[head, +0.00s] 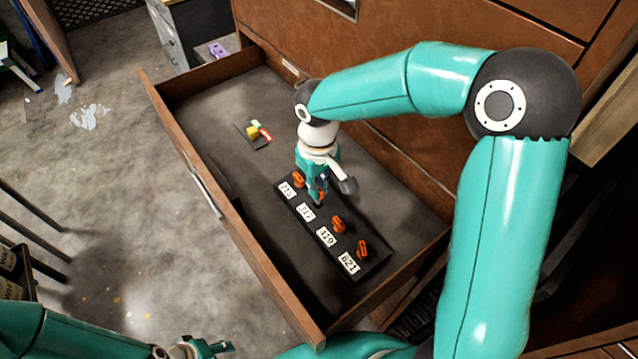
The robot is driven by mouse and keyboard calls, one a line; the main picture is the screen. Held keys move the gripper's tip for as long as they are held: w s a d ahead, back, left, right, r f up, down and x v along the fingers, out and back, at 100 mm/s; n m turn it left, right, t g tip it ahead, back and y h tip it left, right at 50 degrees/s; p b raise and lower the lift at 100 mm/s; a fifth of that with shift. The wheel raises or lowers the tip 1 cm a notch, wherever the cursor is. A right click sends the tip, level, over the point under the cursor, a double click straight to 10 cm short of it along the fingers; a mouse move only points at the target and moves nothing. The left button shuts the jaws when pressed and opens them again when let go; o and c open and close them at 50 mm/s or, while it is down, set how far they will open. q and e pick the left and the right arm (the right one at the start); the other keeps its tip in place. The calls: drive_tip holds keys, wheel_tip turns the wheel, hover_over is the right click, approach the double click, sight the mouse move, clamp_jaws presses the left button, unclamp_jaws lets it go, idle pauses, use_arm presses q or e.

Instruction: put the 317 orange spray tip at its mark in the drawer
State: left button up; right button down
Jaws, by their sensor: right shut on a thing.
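The open drawer (205,170) holds a black strip (375,265) with several white number labels. The label that seems to read 317 (305,212) is second from the far end. My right gripper (318,198) reaches down over the strip beside that label, shut on the 317 orange spray tip (322,190), which its fingers mostly hide. I cannot tell whether the tip touches the strip. Other orange tips stand by the far label (298,180), the third label (338,226) and the near label (362,248). My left gripper (212,349) is at the bottom edge; its jaws are unclear.
A small dark tray (258,143) with yellow, green and red pieces lies farther back in the drawer. The brown cabinet front (420,165) rises close behind the drawer on the right. The drawer floor left of the strip is clear.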

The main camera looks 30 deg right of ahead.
drive_tip(key=shift+f+b, duration=1.7)
drive_tip(key=shift+f, duration=0.25)
idle(1.0)
drive_tip(key=c, duration=1.2)
unclamp_jaws()
drive_tip(key=shift+r, duration=0.1)
drive_tip(key=shift+o, duration=0.5)
drive_tip(key=shift+o, duration=1.3)
drive_tip(key=shift+r+p, duration=2.65)
drive_tip(key=shift+r, duration=0.85)
drive_tip(key=shift+s, duration=0.1)
